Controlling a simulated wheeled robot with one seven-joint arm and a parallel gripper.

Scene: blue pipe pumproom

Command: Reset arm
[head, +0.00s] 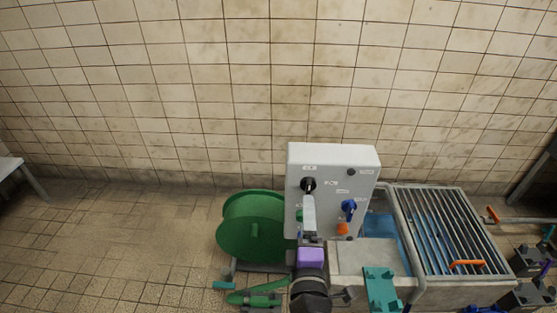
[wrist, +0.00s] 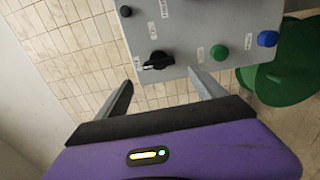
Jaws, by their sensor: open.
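My gripper (wrist: 160,92) is open in the wrist view, with its two fingers apart and nothing between them. In the head view my gripper (head: 308,222) is in front of a light grey control box (head: 335,162). The box also shows in the wrist view (wrist: 225,25). It carries a black rotary knob (wrist: 156,61), a green button (wrist: 219,53) and a blue button (wrist: 267,39). The black knob lies just beyond the fingertips; I cannot tell whether they touch the box. In the head view the black knob (head: 308,184) sits above my gripper, and a blue handle (head: 348,207) is to its right.
A green reel (head: 252,228) stands left of the box. To the right is a basin with a metal grating (head: 445,232) and orange handles (head: 467,263). A teal part (head: 380,288) lies in front. The tiled floor at left (head: 110,240) is clear.

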